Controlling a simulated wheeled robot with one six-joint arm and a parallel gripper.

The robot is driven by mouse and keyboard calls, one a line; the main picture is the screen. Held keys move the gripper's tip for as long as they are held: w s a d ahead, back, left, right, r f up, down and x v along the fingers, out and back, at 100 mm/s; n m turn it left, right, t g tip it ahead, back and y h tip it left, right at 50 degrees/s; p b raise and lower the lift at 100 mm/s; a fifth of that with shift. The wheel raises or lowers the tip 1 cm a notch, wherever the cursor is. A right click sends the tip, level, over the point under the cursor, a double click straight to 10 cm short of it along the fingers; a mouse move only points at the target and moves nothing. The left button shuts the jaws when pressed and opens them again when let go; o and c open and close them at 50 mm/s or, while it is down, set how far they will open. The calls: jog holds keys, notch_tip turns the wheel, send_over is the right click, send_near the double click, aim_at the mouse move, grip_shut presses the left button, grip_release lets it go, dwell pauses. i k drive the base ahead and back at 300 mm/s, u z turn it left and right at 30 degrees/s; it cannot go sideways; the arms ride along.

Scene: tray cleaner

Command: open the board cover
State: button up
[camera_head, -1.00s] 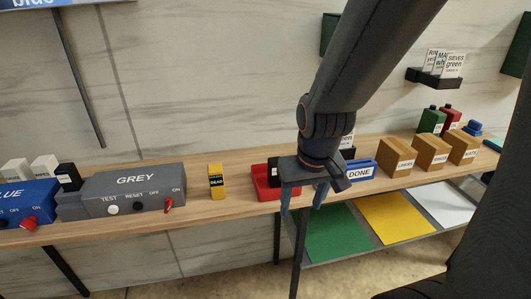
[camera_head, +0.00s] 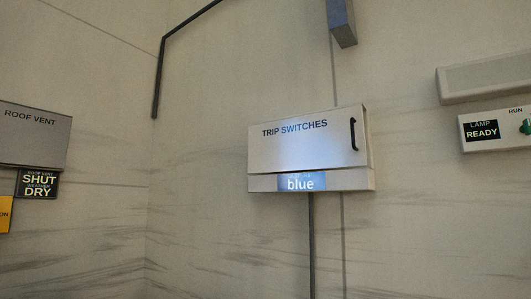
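The board cover (camera_head: 300,148) is a pale grey panel marked "TRIP SWITCHES" on a wall box, right of the middle of the head view. It looks closed. A black upright handle (camera_head: 353,134) is on its right side. Below the cover is a strip with a lit display (camera_head: 301,182) reading "blue". Whatever is behind the cover is hidden. My gripper and arm are out of view.
A dark conduit (camera_head: 311,245) runs down the wall below the box. A "ROOF VENT" box (camera_head: 32,138) with a "SHUT DRY" sign (camera_head: 37,185) is at left. A "LAMP READY" panel (camera_head: 482,130) is at right. The wall around the board is clear.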

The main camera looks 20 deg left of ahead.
aim_at(336, 138)
jog(key=u, duration=0.95)
jog(key=k, duration=1.3)
jog(key=u, duration=0.6)
jog(key=i, duration=1.3)
jog(key=z, duration=0.7)
jog(key=i, duration=0.6)
jog(key=z, duration=0.65)
